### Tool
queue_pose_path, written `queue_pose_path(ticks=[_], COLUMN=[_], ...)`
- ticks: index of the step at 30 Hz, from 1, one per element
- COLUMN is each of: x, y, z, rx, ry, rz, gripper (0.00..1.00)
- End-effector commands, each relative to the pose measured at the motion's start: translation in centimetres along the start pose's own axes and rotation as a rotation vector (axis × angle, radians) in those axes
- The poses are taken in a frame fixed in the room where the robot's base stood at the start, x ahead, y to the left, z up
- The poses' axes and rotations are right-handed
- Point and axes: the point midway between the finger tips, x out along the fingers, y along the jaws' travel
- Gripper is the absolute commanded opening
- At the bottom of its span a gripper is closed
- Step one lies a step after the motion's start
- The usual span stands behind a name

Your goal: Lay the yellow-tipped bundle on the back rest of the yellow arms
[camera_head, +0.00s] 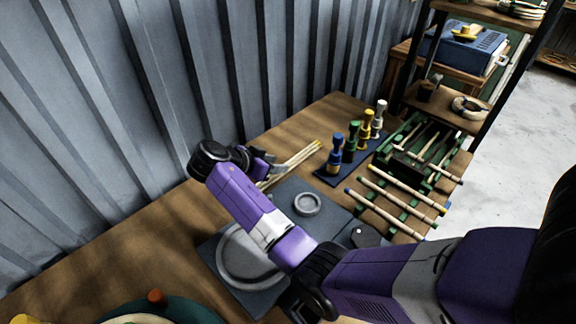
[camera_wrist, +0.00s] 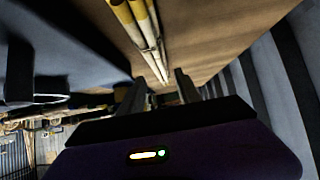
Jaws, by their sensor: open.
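The yellow-tipped bundle (camera_head: 296,163) is a few pale rods lying near the wall at the back of the table. In the wrist view the bundle (camera_wrist: 143,35) has yellow ends and a thin tie, and runs down toward the gap between my fingers. My gripper (camera_head: 266,168) is open at the bundle's near end. In the wrist view the open fingers (camera_wrist: 160,88) are on either side of the bundle's line; I cannot tell whether they touch it. The yellow arms and their back rest cannot be clearly made out; green supports (camera_head: 388,212) at the right carry several coloured-tip rods.
A blue mat with blue, green, yellow and white pegs (camera_head: 365,128) stands beyond the bundle. A dark plate with a round disc (camera_head: 235,262) lies under my arm. A green tool tray (camera_head: 415,145) and shelf (camera_head: 445,110) are at the right. Corrugated wall (camera_head: 130,110) borders the table.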

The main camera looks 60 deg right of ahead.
Motion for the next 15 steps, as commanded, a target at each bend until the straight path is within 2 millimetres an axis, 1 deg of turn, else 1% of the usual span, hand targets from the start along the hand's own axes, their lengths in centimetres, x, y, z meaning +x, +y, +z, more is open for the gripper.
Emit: queue_pose_path(ticks=[9,12,15], x=[4.1,5.0,5.2], y=[0.1,0.1,0.1], z=[-0.2,-0.1,-0.1], rx=[-0.003,-0.003,-0.003], ry=[0.0,0.0,0.0], rz=[0.003,0.001,0.001], gripper=[0.4,0.4,0.4])
